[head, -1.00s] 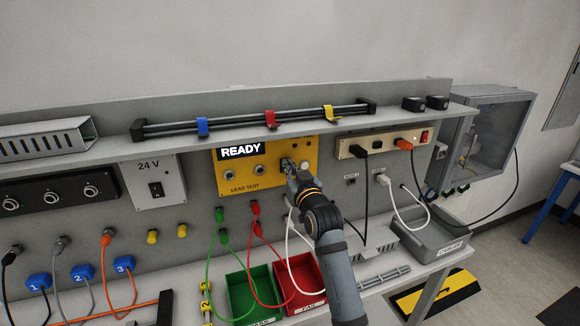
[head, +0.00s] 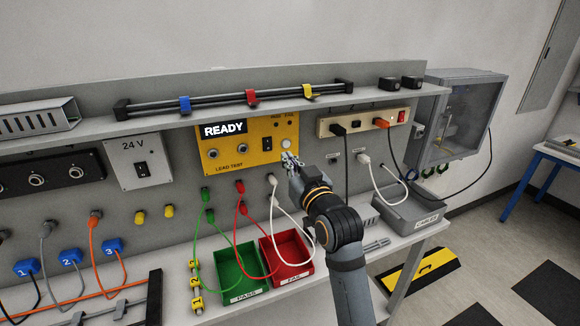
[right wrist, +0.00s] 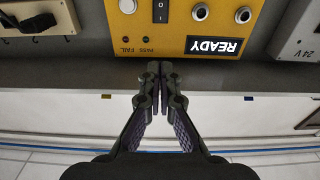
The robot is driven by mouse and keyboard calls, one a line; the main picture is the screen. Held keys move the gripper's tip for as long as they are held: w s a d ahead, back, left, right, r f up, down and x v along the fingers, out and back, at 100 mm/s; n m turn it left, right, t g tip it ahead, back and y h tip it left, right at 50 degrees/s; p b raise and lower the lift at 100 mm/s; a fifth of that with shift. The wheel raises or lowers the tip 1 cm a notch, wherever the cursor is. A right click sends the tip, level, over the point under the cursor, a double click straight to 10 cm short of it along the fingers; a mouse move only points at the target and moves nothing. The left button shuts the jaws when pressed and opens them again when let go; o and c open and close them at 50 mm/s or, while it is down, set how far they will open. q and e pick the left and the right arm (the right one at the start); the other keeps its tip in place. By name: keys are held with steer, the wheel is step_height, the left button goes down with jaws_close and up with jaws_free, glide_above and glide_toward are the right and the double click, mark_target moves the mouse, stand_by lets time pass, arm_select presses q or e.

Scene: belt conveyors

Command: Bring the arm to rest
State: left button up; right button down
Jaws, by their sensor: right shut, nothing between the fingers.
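My right gripper (head: 290,160) is at the lower right corner of the yellow lead test panel (head: 249,158) in the head view. In the right wrist view its fingers (right wrist: 160,72) are closed together and hold nothing. That view shows the panel (right wrist: 165,38) upside down, at the top, with its READY display (right wrist: 213,46) and a round white button (right wrist: 127,6). In the head view the display (head: 223,130) also reads READY. My right arm comes up from the bottom of the head view and hides part of the bench. My left gripper is not in view.
A green bin (head: 222,283) and a red bin (head: 312,267) stand on the bench left of my right arm. A grey tray (head: 430,214) is to its right. Green, red and white leads hang loosely near the arm. A shelf (head: 100,134) runs above the panel.

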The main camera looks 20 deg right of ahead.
steer(key=s+d+f+g, duration=0.1)
steer(key=s+f+g, duration=0.25)
steer(key=f, duration=0.65)
steer(key=s+f+g, duration=0.3)
steer(key=s+f, duration=0.1)
steer(key=f, duration=0.5)
steer(key=s+d+f+g+h, duration=0.1)
steer(key=s+d+f+g, duration=0.2)
steer(key=s+f+g, duration=1.1)
steer(key=s+d+f+t, duration=0.1)
steer(key=s+f, duration=0.3)
steer(key=f, duration=0.7)
steer(key=s+d+f+t, duration=0.1)
steer(key=s+f+t, duration=0.15)
steer(key=f, duration=0.85)
steer(key=s+d+f, duration=0.1)
steer(key=s+f, duration=0.3)
steer(key=f, duration=0.7)
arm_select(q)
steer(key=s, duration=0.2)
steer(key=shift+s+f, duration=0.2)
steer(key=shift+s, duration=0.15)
arm_select(e)
steer(key=s+f, duration=1.2)
steer(key=s, duration=0.4)
steer(key=shift+s+d+f+g, duration=0.15)
steer(key=shift+s+d+g, duration=0.15)
